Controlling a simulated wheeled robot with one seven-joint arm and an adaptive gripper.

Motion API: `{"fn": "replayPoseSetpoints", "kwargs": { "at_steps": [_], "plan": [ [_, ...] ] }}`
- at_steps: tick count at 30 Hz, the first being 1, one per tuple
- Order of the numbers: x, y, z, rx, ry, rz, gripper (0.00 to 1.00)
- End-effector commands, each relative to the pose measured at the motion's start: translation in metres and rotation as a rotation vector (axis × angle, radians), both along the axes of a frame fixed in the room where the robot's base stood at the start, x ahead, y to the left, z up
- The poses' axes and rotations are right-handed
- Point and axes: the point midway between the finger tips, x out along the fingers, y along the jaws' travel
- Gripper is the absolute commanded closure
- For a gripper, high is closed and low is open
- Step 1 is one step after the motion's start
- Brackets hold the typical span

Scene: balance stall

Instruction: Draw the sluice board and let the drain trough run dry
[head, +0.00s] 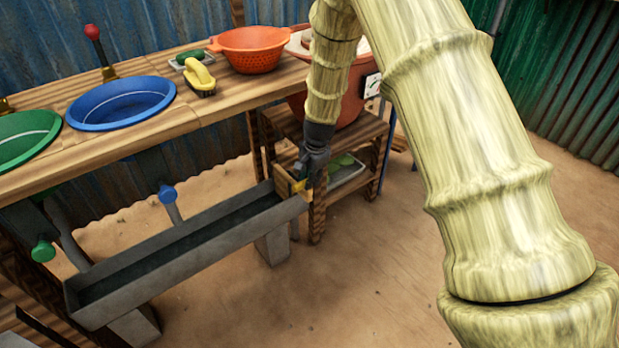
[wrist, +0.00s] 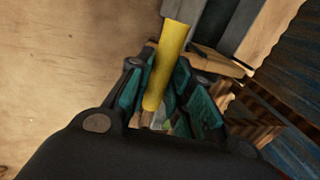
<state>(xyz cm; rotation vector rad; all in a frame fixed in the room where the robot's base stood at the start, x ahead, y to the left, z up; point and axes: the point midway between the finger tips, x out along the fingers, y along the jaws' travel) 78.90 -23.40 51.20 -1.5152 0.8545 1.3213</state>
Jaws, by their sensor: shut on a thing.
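The long grey drain trough (head: 160,262) runs under the bench on low blocks. Its inside is dark, and I cannot tell how much water it holds. A wooden sluice board (head: 284,184) stands at its right end. My gripper (head: 303,178) is over that end, shut on a yellow handle (head: 299,186) at the board. In the wrist view the yellow handle (wrist: 168,62) lies between the teal finger pads of my gripper (wrist: 160,92). My fingers hide part of the board, and I cannot tell whether it is raised in its slot.
The wooden bench (head: 60,150) carries a green basin (head: 25,140), a blue basin (head: 120,104), a yellow brush (head: 199,78) and an orange colander (head: 250,50). Blue (head: 167,194) and green (head: 43,251) knobs sit by the trough. A low wooden shelf (head: 318,208) stands close right of my gripper. Sandy floor in front is clear.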

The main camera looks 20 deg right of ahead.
Motion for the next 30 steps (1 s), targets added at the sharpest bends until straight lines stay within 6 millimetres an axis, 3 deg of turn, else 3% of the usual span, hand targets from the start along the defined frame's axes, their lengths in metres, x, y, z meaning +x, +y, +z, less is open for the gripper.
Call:
{"fn": "replayPoseSetpoints", "kwargs": {
  "at_steps": [1, 15, 27, 28, 30],
  "plan": [
    [0.0, 0.0, 0.011, 0.0, -0.001, 0.0, 1.0],
    [0.001, 0.0, 0.054, -0.001, -0.001, 0.0, 1.0],
    [0.001, 0.0, 0.055, -0.001, -0.001, 0.0, 1.0],
    [0.001, 0.0, 0.055, -0.001, -0.001, 0.0, 0.77],
    [0.001, 0.0, 0.055, -0.001, -0.001, 0.0, 0.64]
  ]
}}
